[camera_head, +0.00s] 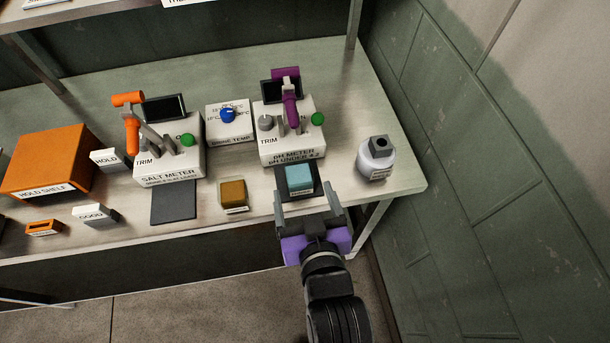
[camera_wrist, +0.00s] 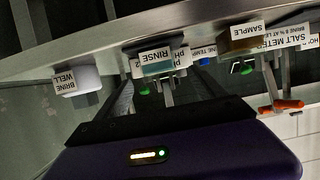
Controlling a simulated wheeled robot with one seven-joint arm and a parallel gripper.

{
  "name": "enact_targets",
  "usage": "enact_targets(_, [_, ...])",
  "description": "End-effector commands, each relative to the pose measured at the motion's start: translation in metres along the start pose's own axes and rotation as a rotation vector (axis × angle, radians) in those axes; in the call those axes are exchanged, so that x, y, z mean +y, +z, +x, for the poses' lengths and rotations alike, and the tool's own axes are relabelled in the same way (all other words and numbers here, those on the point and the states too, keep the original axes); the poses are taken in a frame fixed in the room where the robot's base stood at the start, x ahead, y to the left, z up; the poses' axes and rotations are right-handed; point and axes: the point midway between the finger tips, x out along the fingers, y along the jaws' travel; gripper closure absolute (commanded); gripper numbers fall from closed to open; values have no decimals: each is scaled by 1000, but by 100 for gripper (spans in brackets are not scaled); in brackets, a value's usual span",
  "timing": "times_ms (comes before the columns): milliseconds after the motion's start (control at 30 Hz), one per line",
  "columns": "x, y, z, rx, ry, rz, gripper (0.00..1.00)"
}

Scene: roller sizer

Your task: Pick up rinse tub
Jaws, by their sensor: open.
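The rinse tub (camera_head: 300,178) is a small square tub with light blue contents. It stands on a dark pad (camera_head: 314,186) in front of the pH meter (camera_head: 290,140). In the wrist view the tub (camera_wrist: 157,66), labelled RINSE, shows between and beyond my fingers, with the picture upside down. My gripper (camera_head: 308,200) is open, its two grey fingers at the table's front edge, one to either side of the tub's near side. I cannot tell whether the fingers touch the tub. Nothing is held.
A sample tub (camera_head: 233,196) with brown contents stands to the left. Bare tabletop (camera_head: 345,110) lies right of the pH meter.

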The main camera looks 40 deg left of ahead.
Motion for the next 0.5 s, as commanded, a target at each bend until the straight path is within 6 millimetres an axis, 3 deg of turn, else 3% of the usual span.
enact_targets(500, [2, -4, 61, 2, 0, 1, 20])
